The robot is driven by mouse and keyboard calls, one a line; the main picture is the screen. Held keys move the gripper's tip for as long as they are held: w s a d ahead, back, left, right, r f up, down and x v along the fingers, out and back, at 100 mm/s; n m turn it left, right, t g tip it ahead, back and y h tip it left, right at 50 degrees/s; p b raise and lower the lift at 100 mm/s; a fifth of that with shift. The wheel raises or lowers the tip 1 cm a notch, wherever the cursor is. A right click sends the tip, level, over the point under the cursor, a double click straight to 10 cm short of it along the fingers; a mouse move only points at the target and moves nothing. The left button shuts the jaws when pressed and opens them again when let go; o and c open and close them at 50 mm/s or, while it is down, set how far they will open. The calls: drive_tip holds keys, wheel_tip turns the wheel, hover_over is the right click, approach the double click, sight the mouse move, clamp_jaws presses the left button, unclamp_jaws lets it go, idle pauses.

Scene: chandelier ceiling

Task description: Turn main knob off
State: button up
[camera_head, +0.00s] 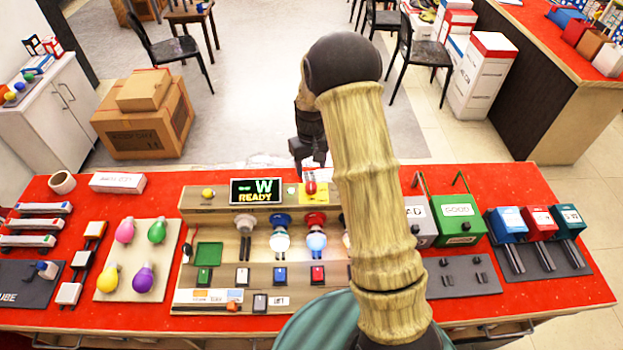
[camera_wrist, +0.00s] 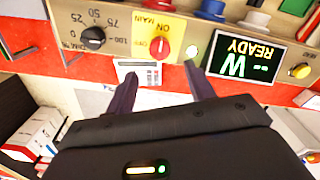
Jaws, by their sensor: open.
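The main knob is red, on a yellow plate marked ON, MAIN and OFF. In the wrist view the knob (camera_wrist: 160,48) is just beyond my fingertips, roughly between them in line. In the head view the knob (camera_head: 310,187) sits at the panel's back edge, right of the display. My gripper (camera_head: 309,167) points down just behind it. In the wrist view my gripper (camera_wrist: 160,78) is open and empty, its two dark fingers apart and not visibly touching the knob. A lit green lamp (camera_wrist: 193,50) is beside the plate.
The READY display (camera_head: 256,191) stands left of the knob. A black dial (camera_wrist: 93,38) is on the plate's other side. Bulbs in sockets, such as a white-blue bulb (camera_head: 279,240), are in front. My arm hides the panel's right part. A green box (camera_head: 458,220) stands further right.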

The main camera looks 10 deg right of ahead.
sight(311, 185)
wheel_tip(311, 185, down, 8)
drive_tip(key=shift+r+p, duration=0.1)
drive_tip(key=shift+p, duration=0.9)
drive_tip(key=c, duration=1)
